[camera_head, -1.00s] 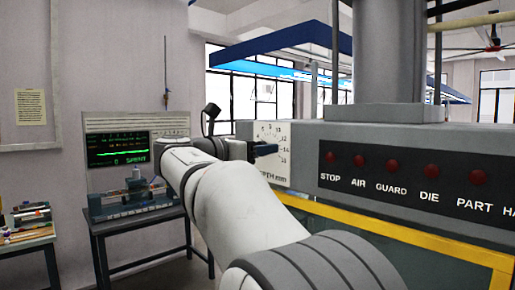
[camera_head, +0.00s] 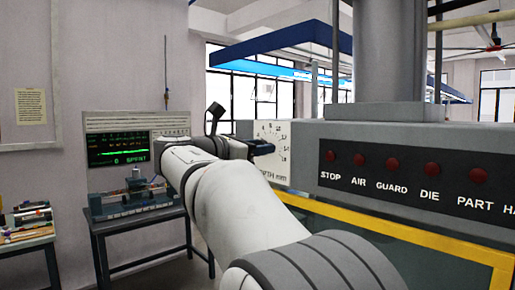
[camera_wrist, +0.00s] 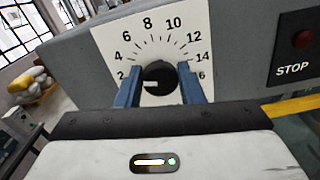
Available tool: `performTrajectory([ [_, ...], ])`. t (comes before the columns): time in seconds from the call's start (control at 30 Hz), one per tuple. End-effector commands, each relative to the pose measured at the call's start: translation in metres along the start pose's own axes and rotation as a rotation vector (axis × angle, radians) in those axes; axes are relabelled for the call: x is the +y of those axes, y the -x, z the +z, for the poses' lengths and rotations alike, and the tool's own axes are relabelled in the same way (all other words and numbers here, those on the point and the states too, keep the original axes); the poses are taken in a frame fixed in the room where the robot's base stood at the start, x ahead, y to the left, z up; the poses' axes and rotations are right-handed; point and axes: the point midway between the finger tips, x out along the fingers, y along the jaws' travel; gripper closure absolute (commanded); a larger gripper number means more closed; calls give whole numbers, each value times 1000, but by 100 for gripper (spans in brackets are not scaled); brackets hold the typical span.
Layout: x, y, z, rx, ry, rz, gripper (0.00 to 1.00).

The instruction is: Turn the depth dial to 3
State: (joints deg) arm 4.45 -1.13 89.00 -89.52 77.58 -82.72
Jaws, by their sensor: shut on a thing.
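The depth dial is a black round knob (camera_wrist: 158,76) with a short white pointer mark, on a white scale plate (camera_wrist: 102,34) numbered 2 to 16. In the wrist view the mark points left, towards the low end near 2; its exact reading is hard to tell. My gripper (camera_wrist: 160,88) has its two blue fingers on either side of the knob, shut on it. In the head view the scale plate (camera_head: 276,172) is on the left end of the grey machine, and my gripper (camera_head: 264,148) is in front of it, hiding the knob.
A row of red buttons (camera_head: 391,166) labelled STOP, AIR, GUARD, DIE and PART is right of the scale. A yellow frame bar (camera_head: 400,234) runs below. A bench (camera_head: 140,215) with a screen (camera_head: 118,148) stands to the left.

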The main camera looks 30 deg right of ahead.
Motion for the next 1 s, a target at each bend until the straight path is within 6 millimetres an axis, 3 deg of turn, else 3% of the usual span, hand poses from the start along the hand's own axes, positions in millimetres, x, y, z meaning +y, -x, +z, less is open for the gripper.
performTrajectory([
  [0.17, 0, 0, 0, 0, 1, 0, 88],
  [0.2, 0, 0, 0, 0, 2, 0, 62],
  [0.4, 0, 0, 0, 0, 2, 0, 46],
  [0.73, 0, 5, 0, 0, 2, 1, 45],
  [1.0, 1, 48, -2, 0, 2, 5, 45],
])
